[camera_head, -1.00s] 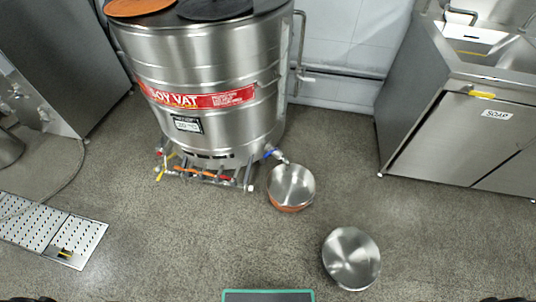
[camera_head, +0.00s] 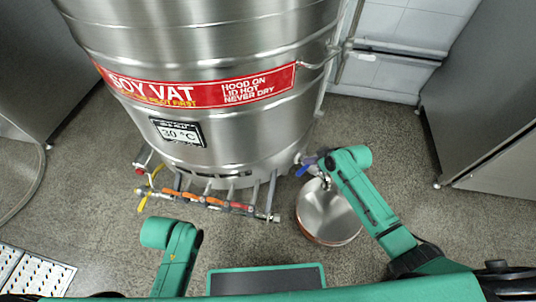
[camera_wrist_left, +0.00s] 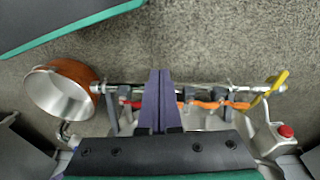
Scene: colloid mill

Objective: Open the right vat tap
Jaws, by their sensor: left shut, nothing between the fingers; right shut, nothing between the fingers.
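The right vat tap (camera_head: 305,166), with a blue handle, sticks out low on the right side of the steel soy vat (camera_head: 215,70). My right gripper (camera_head: 326,182) is right beside the tap, above the pan, mostly hidden by my green arm. Whether it touches the handle I cannot tell. My left gripper shows in the left wrist view (camera_wrist_left: 158,100), with its purple-grey fingers shut and empty, over the burner pipework at the foot of the vat. In the head view it is hidden below my left arm.
A copper-bottomed steel pan (camera_head: 328,215) stands on the floor below the tap; it also shows in the left wrist view (camera_wrist_left: 60,92). The burner manifold (camera_head: 205,200), with orange and yellow levers, runs along the vat's foot. A steel cabinet (camera_head: 490,110) stands at right.

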